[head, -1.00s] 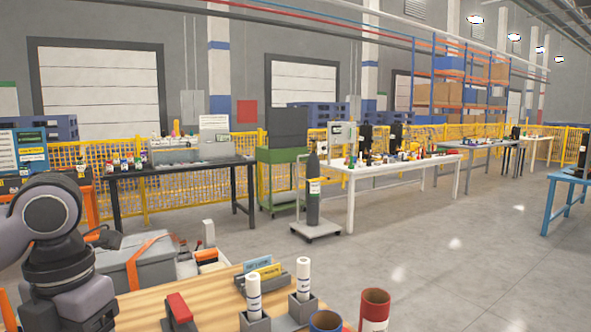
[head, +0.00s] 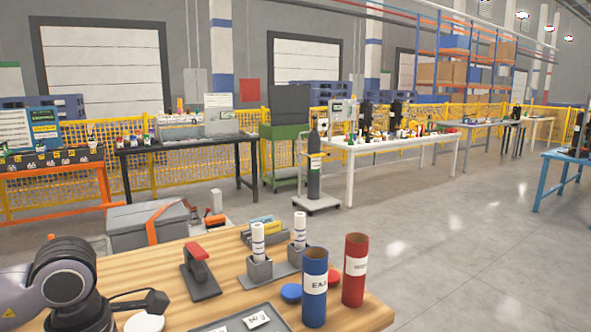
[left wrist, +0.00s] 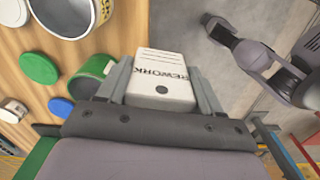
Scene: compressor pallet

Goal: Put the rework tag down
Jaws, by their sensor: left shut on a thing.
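The rework tag (left wrist: 158,92) is a white card with black "REWORK" lettering and a dark round hole, seen in the left wrist view. My left gripper (left wrist: 162,68) is shut on it, with one grey finger on each side. In that view the tag overlaps the wooden table's edge and the grey floor; its height is unclear. In the head view my left arm enters at bottom left, and its gripper and the tag are out of sight. My right gripper is not seen.
On the wooden table (head: 220,240) stand a blue tube (head: 314,290), a red tube (head: 355,268), a red-handled tool (head: 199,270) and white bottles in grey holders. A grey tray (head: 225,328) with white cards lies at the front. A green cup (left wrist: 92,75) is beside my left gripper.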

